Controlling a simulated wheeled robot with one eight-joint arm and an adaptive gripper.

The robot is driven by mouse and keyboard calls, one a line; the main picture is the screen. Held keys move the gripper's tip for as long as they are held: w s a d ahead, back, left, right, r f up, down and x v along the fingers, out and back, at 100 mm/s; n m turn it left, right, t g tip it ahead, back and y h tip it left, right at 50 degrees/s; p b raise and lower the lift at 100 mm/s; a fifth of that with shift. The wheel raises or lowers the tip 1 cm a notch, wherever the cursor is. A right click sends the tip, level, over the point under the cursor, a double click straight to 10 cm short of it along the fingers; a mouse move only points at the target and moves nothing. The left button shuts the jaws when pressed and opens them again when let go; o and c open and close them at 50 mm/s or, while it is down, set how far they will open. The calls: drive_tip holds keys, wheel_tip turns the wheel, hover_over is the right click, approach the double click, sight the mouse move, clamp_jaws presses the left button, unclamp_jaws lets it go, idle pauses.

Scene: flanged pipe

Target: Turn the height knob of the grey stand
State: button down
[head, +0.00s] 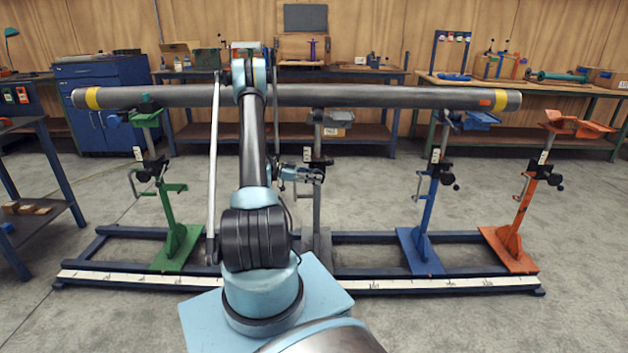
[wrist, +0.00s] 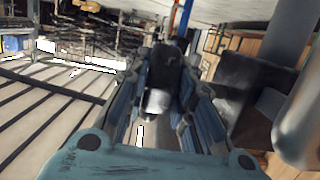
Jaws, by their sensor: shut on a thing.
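The grey stand (head: 316,212) stands under the middle of the long pipe, partly hidden behind my arm. My gripper (head: 317,175) is at the stand's black clamp, at mid-height of its post. In the wrist view the two blue-grey fingers of my gripper (wrist: 163,98) stand on either side of the dark height knob (wrist: 167,68), with a pale metal part below it. The gripper is shut on this knob. The knob is too small and covered in the head view to tell its turn.
A green stand (head: 168,205) is at left; a blue stand (head: 430,205) and an orange stand (head: 520,205) are at right. A low blue rail frame (head: 450,286) runs along the floor. Workbenches line the back wall.

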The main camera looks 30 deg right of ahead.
drive_tip(key=c, duration=1.4)
unclamp_jaws()
drive_tip(key=shift+o, duration=0.2)
drive_tip(key=v, duration=1.2)
